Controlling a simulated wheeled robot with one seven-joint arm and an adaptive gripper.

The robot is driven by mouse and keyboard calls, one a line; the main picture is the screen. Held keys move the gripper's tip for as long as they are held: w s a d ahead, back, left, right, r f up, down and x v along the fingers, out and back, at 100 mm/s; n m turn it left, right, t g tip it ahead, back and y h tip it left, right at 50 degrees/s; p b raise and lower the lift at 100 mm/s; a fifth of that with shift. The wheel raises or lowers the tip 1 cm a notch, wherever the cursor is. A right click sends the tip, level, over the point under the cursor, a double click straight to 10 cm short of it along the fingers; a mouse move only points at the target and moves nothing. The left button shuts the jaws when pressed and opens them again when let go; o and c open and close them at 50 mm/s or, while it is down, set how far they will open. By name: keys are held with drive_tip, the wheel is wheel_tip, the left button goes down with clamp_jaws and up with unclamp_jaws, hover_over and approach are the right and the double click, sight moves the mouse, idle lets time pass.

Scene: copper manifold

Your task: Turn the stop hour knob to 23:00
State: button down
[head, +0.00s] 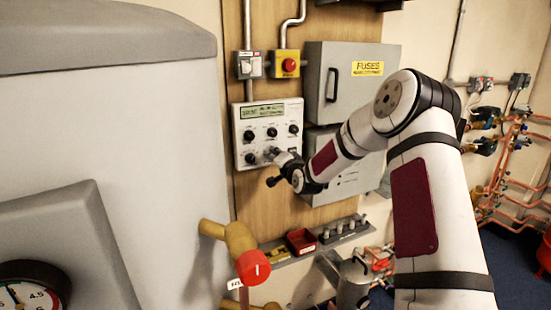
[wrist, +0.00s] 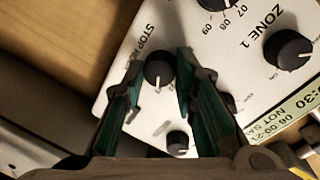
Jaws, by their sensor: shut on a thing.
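The stop hour knob (wrist: 158,74) is a round black dial with a white pointer line on a white control panel (wrist: 205,75), beside a partly covered "STOP" label. My gripper (wrist: 159,62) has one green-lined finger on each side of this knob and is shut on it. The panel appears tilted in the wrist view. In the head view the panel (head: 283,112) hangs on a wooden board, and my gripper (head: 273,154) is at its lower middle, hiding the knob there. The lit display (wrist: 290,110) is cut off in the wrist view; its full setting cannot be read.
Other black knobs stand close by: the Zone 1 knob (wrist: 287,49) and a smaller one (wrist: 178,141). A grey fuse box (head: 345,85) is right of the panel. A large white tank (head: 120,130) fills the left. A red-capped valve (head: 253,267) is below.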

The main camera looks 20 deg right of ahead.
drive_tip(key=c, duration=1.3)
unclamp_jaws()
drive_tip(key=s, duration=0.4)
drive_tip(key=s+r, duration=0.1)
drive_tip(key=s, duration=0.3)
drive_tip(key=s+a, duration=0.1)
drive_tip(key=s, duration=0.2)
drive_tip(key=shift+s+r, duration=0.2)
drive_tip(key=shift+s, duration=0.2)
